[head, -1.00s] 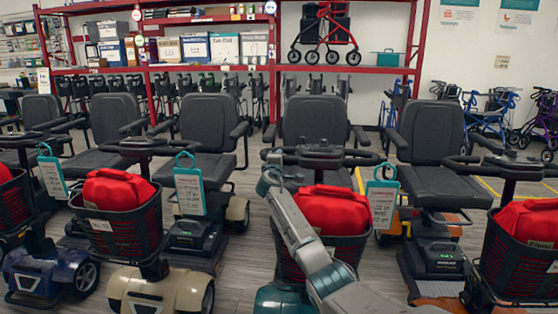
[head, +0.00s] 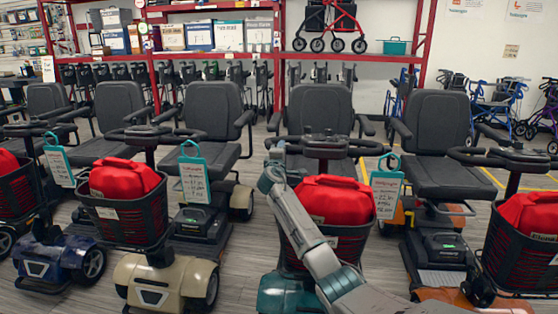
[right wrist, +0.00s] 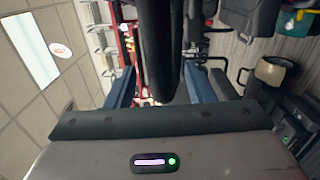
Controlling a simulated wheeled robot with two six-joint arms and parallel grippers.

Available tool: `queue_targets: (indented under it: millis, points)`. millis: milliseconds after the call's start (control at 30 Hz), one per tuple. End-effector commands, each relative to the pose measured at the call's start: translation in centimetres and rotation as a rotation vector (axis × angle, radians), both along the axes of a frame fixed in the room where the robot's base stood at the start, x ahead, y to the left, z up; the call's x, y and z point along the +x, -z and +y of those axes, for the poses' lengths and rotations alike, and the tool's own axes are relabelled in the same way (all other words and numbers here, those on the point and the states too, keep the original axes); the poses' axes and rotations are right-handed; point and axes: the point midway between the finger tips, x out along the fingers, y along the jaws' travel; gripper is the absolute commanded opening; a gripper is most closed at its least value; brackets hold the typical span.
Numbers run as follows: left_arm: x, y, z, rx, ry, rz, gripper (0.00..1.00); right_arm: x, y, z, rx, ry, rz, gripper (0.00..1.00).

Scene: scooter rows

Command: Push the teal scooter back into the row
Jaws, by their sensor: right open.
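The teal scooter (head: 285,292) stands right of centre in the head view, nose toward me. Its basket (head: 290,238) holds a red bag (head: 335,200), and its dark seat (head: 318,110) is behind. My right arm crosses in front of the basket and hides part of the scooter. My right gripper (head: 275,158) is at the left end of its handlebar (head: 328,146). In the right wrist view the right gripper's two fingers (right wrist: 160,88) are apart, with a thick black bar (right wrist: 160,45) between them. Contact with the bar cannot be told. The left gripper is out of view.
A cream scooter (head: 170,280) and a blue scooter (head: 60,260) stand to the left. An orange scooter (head: 430,296) is close on the right. Red shelving (head: 235,57) stands behind. Grey floor shows between the scooters.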

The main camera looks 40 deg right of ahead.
Motion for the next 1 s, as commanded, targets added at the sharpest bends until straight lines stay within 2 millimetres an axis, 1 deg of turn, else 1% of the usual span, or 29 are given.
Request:
queue_targets:
  millis: [33,200,400,567,1000]
  points:
    - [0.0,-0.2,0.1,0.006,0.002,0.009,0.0,-0.6,0.1,0.8,0.001,-0.002,-0.001,0.48]
    - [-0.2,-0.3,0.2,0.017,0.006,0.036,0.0,-2.6,0.2,3.1,0.001,-0.002,0.0,0.48]
    - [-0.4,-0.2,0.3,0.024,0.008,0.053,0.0,-4.1,0.4,4.9,0.002,-0.002,0.001,0.48]
    - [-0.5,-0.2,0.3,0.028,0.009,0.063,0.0,-4.5,0.4,5.3,0.003,0.0,0.0,0.48]
    - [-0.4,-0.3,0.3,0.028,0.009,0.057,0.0,-4.5,0.4,5.3,0.002,0.0,0.001,0.48]
